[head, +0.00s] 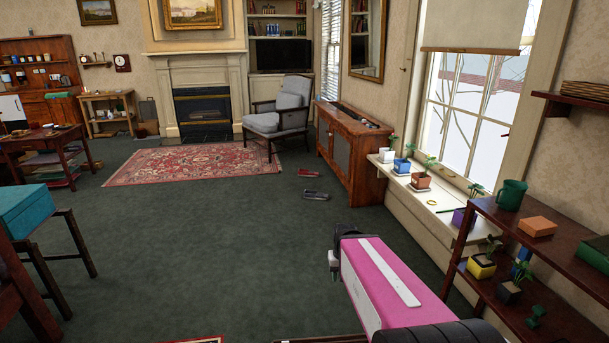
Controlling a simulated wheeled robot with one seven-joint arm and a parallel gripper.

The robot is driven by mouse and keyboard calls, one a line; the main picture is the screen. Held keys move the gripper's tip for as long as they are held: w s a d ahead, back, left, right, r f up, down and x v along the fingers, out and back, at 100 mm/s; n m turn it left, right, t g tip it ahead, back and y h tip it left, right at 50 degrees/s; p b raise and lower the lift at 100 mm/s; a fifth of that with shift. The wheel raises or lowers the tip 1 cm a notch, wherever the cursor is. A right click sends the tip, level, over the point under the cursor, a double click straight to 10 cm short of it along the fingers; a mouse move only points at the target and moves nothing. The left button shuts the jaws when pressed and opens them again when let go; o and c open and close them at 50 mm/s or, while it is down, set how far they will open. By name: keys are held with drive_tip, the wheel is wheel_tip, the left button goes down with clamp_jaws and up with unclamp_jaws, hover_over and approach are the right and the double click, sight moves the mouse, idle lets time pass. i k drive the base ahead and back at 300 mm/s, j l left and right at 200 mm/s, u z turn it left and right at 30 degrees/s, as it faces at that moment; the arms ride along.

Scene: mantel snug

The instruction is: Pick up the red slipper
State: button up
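A small red slipper (312,173) appears to lie on the dark green carpet in the head view, in front of the wooden cabinet and right of the rug. A grey slipper-like item (316,196) lies just nearer to me, apart from it. My gripper (333,262) shows only in part at the far end of my pink and white arm, low right of centre. It is well short of the red slipper and not touching it. Its fingers are too small and too hidden to tell whether they are open.
A wooden cabinet (352,150) stands behind and right of the slippers, a grey armchair (280,115) behind them. A patterned rug (195,163) lies to the left. A dark shelf unit (540,250) with pots stands close on the right. The carpet (220,235) ahead is clear.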

sight(302, 173)
drive_tip(key=i+j+u, duration=0.3)
drive_tip(key=i, duration=0.25)
drive_tip(key=i+j+u, duration=0.1)
drive_tip(key=i+u, duration=0.25)
drive_tip(key=i, duration=0.2)
drive_tip(key=i+u, duration=0.15)
drive_tip(key=i, duration=3.55)
drive_tip(key=i+z, duration=0.2)
drive_tip(key=i, duration=0.2)
drive_tip(key=i+j+z, duration=0.15)
drive_tip(key=i, duration=0.3)
drive_tip(key=i+j+z, duration=0.2)
drive_tip(key=i, duration=0.2)
drive_tip(key=i+j+z, duration=1.35)
drive_tip(key=j, duration=0.2)
drive_tip(key=k, duration=0.1)
